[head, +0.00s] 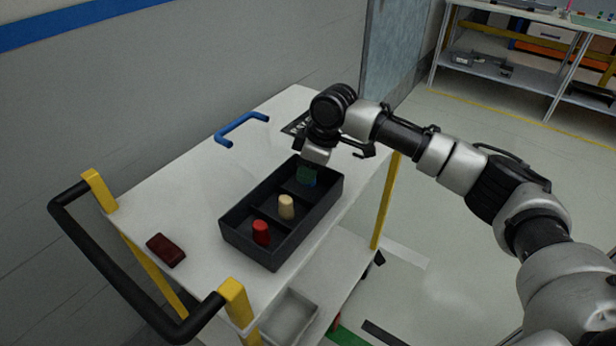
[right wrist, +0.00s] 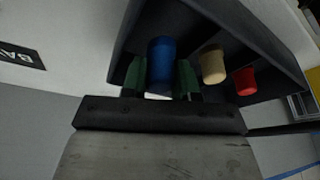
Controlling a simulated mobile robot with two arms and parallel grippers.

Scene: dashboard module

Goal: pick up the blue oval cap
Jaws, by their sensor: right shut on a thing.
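The blue oval cap (right wrist: 161,62) is between the green fingers of my right gripper (right wrist: 161,80) in the right wrist view, and the gripper is shut on it. In the head view the right gripper (head: 307,176) reaches down into the far compartment of the black tray (head: 270,262), and the cap is mostly hidden by the fingers. I cannot tell whether the cap still touches the tray floor. My left gripper is not in view.
A cream cap (head: 286,207) and a red cap (head: 261,232) stand in the tray's other compartments. A dark red block (head: 165,250) and a blue handle (head: 241,128) are on the white cart top (head: 190,205). A black push handle (head: 125,275) is at the near end.

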